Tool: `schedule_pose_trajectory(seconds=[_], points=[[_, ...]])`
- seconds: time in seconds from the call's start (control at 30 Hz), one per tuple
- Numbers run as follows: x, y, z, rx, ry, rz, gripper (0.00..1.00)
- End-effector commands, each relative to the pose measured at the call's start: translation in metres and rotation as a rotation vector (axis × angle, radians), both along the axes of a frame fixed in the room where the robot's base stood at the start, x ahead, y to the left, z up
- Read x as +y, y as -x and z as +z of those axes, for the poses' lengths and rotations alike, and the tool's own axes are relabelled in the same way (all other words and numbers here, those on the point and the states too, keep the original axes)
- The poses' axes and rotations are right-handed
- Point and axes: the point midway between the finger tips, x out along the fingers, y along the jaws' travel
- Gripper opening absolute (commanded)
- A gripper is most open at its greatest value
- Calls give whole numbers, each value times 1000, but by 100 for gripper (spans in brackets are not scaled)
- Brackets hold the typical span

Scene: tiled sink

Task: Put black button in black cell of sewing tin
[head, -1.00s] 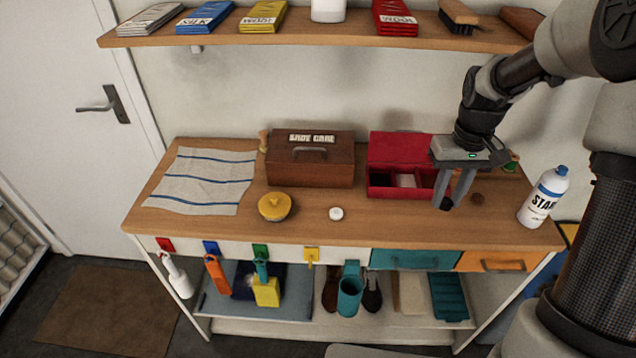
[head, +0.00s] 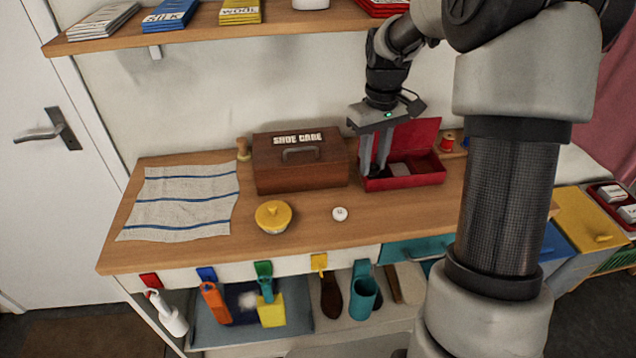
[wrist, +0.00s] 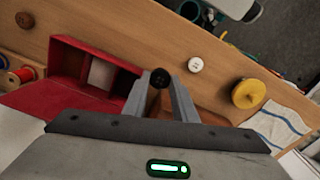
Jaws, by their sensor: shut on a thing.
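The black button (wrist: 160,77) is held between the two fingertips of my gripper (wrist: 160,84) in the wrist view. The head view shows my gripper (head: 374,170) pointing down at the left end of the red sewing tin (head: 408,182); the button is hard to make out there. The tin stands open with its lid raised at the back. In the wrist view the tin (wrist: 95,46) lies just left of the fingers. Its middle cell has a pale floor, and the cell nearest my fingers looks dark. The button appears above the tin's level, though its exact height is unclear.
A brown shoe care box (head: 300,165) stands close left of my gripper. A white button (head: 340,213) and a yellow lidded pot (head: 273,217) are in front. A red spool (head: 447,144) is behind the tin's right end. A brown button (wrist: 25,19) lies beyond the tin.

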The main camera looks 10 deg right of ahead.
Motion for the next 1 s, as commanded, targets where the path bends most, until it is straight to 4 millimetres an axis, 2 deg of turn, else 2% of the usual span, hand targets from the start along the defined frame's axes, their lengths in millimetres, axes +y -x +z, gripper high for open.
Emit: schedule_pose_trajectory(seconds=[0.13, 0.33, 0.57, 0.77, 1.0], points=[[-1, 0, -13, 3, -1, 2, 4], [-1, 0, -50, 3, -1, 3, 4], [-1, -1, -69, 0, -1, 3, 4], [0, 0, -97, 3, -1, 4, 4], [-1, -1, -100, -1, 0, 3, 4]])
